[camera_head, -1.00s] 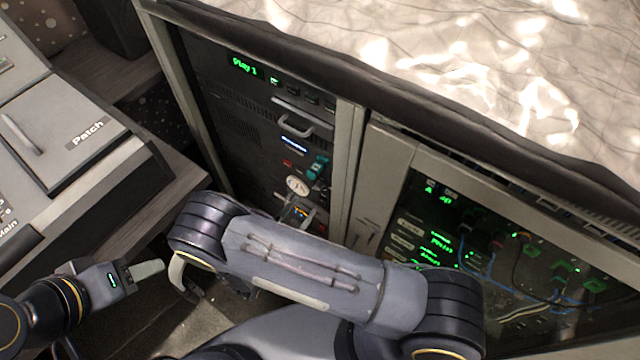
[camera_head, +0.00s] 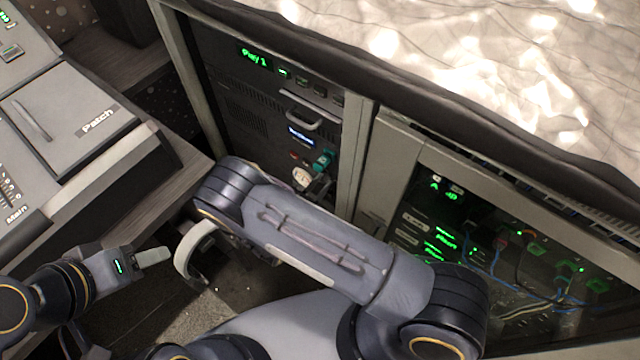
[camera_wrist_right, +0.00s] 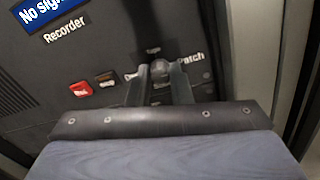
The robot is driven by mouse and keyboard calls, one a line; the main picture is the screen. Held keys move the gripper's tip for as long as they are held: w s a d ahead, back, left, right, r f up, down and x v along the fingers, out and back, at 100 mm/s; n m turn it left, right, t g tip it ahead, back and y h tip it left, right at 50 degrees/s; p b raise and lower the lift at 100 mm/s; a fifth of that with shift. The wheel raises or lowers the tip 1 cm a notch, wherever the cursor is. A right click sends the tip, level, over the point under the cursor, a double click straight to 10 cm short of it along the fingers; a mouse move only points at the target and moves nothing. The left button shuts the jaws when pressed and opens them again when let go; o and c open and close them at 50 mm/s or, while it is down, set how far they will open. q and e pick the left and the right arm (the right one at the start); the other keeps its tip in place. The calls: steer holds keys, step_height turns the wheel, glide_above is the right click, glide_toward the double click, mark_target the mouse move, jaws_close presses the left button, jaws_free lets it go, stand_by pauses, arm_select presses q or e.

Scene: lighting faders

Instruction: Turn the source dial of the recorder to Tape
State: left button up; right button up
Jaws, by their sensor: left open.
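The recorder (camera_wrist_right: 115,50) is a dark panel in the left rack, with its name under a blue "No signal" display (camera_wrist_right: 42,12) in the right wrist view. Its source dial (camera_wrist_right: 160,72) is a small grey round knob with "Patch" printed to its right; the other labels are partly hidden by my fingers. My right gripper (camera_wrist_right: 161,76) has one finger on each side of the dial; I cannot tell whether they touch it. In the head view my right arm partly covers the lower panel. My left gripper (camera_head: 153,257) is open and empty, low at the left, away from the rack.
A red button (camera_wrist_right: 80,89) and a dark button (camera_wrist_right: 105,78) sit left of the dial. In the head view a teal part (camera_head: 323,160) and a white disc (camera_head: 301,176) are on the panel. A grey console (camera_head: 75,115) stands left and a cabled rack (camera_head: 395,160) right.

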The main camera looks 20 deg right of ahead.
jaws_close()
steer(key=n, duration=0.2)
steer(key=shift+n+b, duration=0.4)
steer(key=n, duration=0.9)
steer(key=shift+a+n+g, duration=0.1)
steer(key=shift+n+g, duration=0.2)
steer(key=shift+g, duration=0.1)
steer(key=shift+w+n, duration=0.1)
steer(key=shift+n, duration=2.3)
